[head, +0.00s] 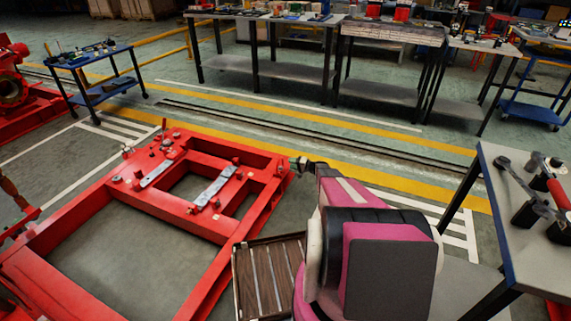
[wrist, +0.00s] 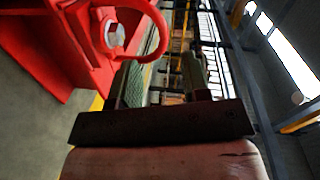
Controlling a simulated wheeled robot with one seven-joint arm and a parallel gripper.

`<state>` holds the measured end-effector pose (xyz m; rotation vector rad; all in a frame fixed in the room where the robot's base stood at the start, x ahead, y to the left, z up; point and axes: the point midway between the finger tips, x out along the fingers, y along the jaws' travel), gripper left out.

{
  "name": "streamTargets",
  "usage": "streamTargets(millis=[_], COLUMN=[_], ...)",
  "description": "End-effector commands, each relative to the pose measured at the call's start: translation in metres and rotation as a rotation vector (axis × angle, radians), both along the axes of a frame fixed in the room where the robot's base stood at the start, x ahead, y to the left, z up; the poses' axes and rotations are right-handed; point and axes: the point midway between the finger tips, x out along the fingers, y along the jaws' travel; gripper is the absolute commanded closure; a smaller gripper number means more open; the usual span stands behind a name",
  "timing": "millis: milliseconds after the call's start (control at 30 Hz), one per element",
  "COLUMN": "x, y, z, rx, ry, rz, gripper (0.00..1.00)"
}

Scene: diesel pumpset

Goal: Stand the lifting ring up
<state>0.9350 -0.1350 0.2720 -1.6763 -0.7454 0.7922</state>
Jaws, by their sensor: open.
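The red lifting ring (wrist: 160,32) shows large at the upper left of the wrist view, a curved loop around a pale bolt head (wrist: 115,36) on a red part of the frame. My gripper (wrist: 160,68) is open, with one dark finger close to the ring's lower curve and the other apart to the right. I see nothing held between the fingers. I cannot tell if the near finger touches the ring. In the head view my gripper (head: 304,163) is beside the right corner of the red base frame (head: 110,203); the ring is too small to make out there.
A slatted wooden pallet (head: 268,277) lies beside the frame, near my arm. A workbench with tools (head: 515,215) stands at the right. Long benches (head: 270,65) line the back, and a blue cart (head: 100,88) stands at the left. The floor behind the frame is clear.

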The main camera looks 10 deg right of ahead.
Motion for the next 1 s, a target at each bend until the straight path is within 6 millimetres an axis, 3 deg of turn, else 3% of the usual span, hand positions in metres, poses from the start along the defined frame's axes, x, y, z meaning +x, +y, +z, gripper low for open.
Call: streamTargets(millis=[267,767,867,1000], x=[-0.02,-0.022,-0.026,-0.052], y=[-0.026,-0.029,-0.024,0.004], z=[0.004,0.004,0.009,0.033], rx=[0.0,0.0,-0.007,-0.063], ry=[0.0,0.0,0.006,0.05], rz=[0.002,0.002,0.011,0.074], gripper=[0.57,0.57,0.57,0.57])
